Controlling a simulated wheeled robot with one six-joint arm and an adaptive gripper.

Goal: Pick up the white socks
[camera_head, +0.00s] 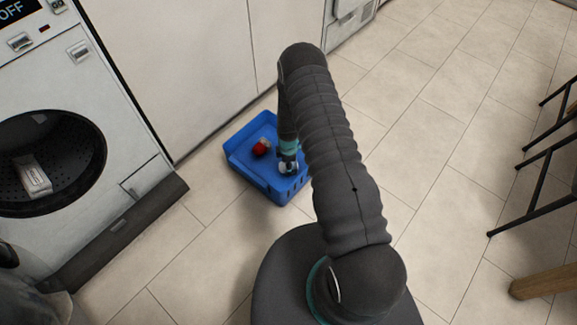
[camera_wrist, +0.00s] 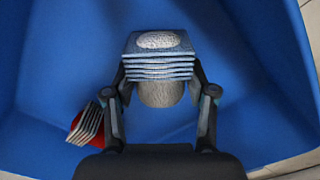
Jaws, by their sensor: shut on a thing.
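The white socks (camera_wrist: 158,92) are a rolled, knitted bundle with a grey-blue ribbed band across it. In the wrist view they sit between the two fingers of my gripper (camera_wrist: 161,78), which is shut on them. In the head view my gripper (camera_head: 289,158) points down into the blue crate (camera_head: 236,160), with the white socks (camera_head: 287,168) showing pale at its tip. Whether the socks touch the crate floor is unclear. The fingers hide part of the bundle's sides.
A red bundle (camera_head: 261,148) lies in the crate beside my gripper; it shows at the lower left of the wrist view (camera_wrist: 88,124). A washing machine (camera_head: 120,80) stands to the left and white cabinets (camera_head: 190,60) behind. Tiled floor is clear to the right, up to dark-legged furniture (camera_head: 543,150).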

